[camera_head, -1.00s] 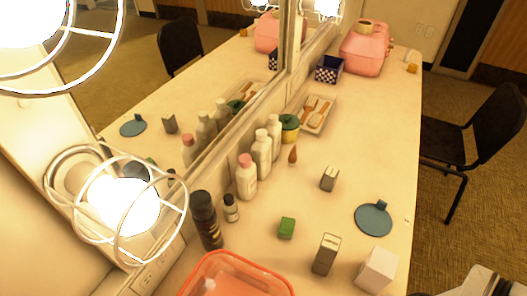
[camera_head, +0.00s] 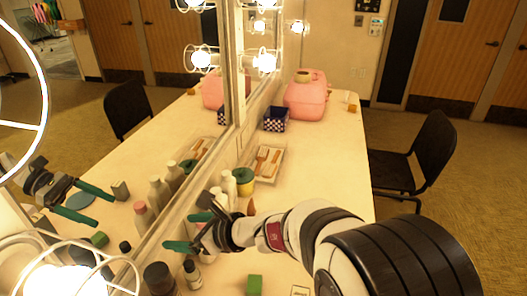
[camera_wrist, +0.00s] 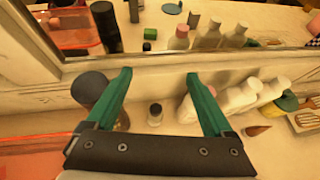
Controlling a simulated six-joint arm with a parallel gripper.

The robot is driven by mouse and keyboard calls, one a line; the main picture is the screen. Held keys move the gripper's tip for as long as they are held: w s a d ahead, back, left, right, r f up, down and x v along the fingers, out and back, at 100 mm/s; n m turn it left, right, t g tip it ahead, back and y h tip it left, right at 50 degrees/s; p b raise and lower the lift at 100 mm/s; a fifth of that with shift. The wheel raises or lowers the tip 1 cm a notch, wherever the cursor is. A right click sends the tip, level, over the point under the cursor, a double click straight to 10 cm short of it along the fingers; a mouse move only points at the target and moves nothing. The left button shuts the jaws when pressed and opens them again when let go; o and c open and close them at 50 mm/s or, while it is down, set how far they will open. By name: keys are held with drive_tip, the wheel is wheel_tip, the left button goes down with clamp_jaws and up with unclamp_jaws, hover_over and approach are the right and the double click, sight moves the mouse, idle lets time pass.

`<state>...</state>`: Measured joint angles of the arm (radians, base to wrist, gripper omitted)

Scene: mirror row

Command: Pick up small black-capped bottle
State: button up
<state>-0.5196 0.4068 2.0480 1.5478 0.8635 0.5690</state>
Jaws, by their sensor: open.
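The small black-capped bottle (camera_head: 193,275) stands upright on the counter close to the mirror, low in the head view. In the wrist view the small bottle (camera_wrist: 155,117) appears between my two green fingers, with its black cap facing the camera. My gripper (camera_head: 190,232) is open and empty, with its fingers pointing toward the mirror. In the wrist view my gripper (camera_wrist: 158,76) has its fingers spread wide. The bottle looks apart from both fingers; the exact height gap cannot be told.
A larger dark bottle (camera_head: 160,279) stands left of the small one. White bottles (camera_wrist: 238,98) stand to its right in the wrist view. The mirror (camera_wrist: 160,30) rises close beyond the fingertips. A green block (camera_head: 254,285) lies on the counter. The counter's right side (camera_head: 340,175) is clear.

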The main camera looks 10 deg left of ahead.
sight(198, 279)
wheel_tip(198, 279, down, 19)
drive_tip(key=shift+d+f, duration=0.1)
drive_tip(key=shift+f, duration=0.1)
drive_tip(key=x, duration=0.3)
drive_tip(key=shift+r, duration=0.1)
clamp_jaws()
